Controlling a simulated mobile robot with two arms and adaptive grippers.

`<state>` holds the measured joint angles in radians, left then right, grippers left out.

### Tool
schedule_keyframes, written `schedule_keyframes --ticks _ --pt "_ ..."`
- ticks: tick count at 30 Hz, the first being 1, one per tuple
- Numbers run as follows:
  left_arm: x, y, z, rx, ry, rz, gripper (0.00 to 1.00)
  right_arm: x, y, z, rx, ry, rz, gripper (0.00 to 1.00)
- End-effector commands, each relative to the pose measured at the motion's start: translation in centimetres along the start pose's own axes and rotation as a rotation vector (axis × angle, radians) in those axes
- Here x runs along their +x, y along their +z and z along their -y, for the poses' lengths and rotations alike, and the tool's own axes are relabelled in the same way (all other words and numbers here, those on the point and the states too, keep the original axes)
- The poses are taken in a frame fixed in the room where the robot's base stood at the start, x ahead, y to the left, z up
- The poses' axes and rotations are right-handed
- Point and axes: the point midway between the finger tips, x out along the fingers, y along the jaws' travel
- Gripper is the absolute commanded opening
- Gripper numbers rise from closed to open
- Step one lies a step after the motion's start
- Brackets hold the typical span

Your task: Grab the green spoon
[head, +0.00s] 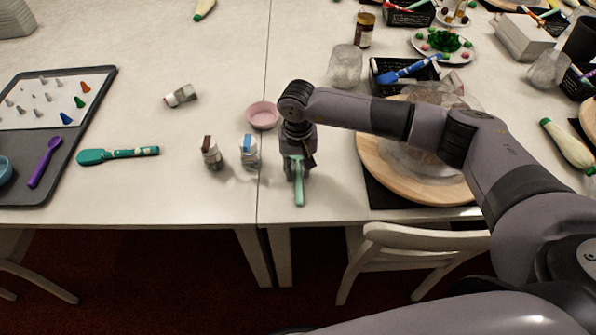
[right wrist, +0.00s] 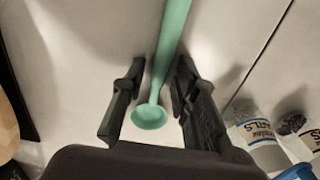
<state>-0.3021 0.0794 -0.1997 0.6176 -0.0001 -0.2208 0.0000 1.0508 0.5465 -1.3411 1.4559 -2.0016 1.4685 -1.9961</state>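The light green spoon (head: 299,186) lies on the white table near its front edge, its handle pointing toward that edge. In the right wrist view the spoon (right wrist: 170,50) runs between the two fingers, its small round bowl nearest the palm. My right gripper (head: 297,166) is directly over the spoon, pointing down. In the right wrist view the right gripper (right wrist: 159,75) is open, one finger on each side of the spoon, with a gap on the left and a narrower one on the right. The bowl is hidden by the gripper in the head view. My left gripper is not in view.
Two small jars (head: 212,153) (head: 249,151) stand just left of the gripper. A pink bowl (head: 262,115) is behind it. A wooden turntable (head: 378,168) stands right, under my arm. A teal spatula (head: 118,155) and grey tray (head: 75,150) are left. A chair (head: 420,238) stands in front.

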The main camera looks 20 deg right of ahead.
Motion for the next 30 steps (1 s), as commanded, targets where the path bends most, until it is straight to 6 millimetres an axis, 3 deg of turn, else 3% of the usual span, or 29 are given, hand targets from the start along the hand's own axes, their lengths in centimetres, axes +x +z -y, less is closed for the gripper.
schedule_keyframes --ticks 11,23,30 --pt "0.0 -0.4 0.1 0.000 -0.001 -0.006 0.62 0.0 0.0 0.0 0.000 0.000 0.000 0.00" --pt "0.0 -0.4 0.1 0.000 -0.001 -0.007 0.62 -0.2 0.0 0.0 0.000 0.000 -0.001 0.00" --pt "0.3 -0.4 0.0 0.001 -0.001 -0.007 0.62 -2.1 -0.2 0.0 0.001 -0.002 -0.004 0.00"
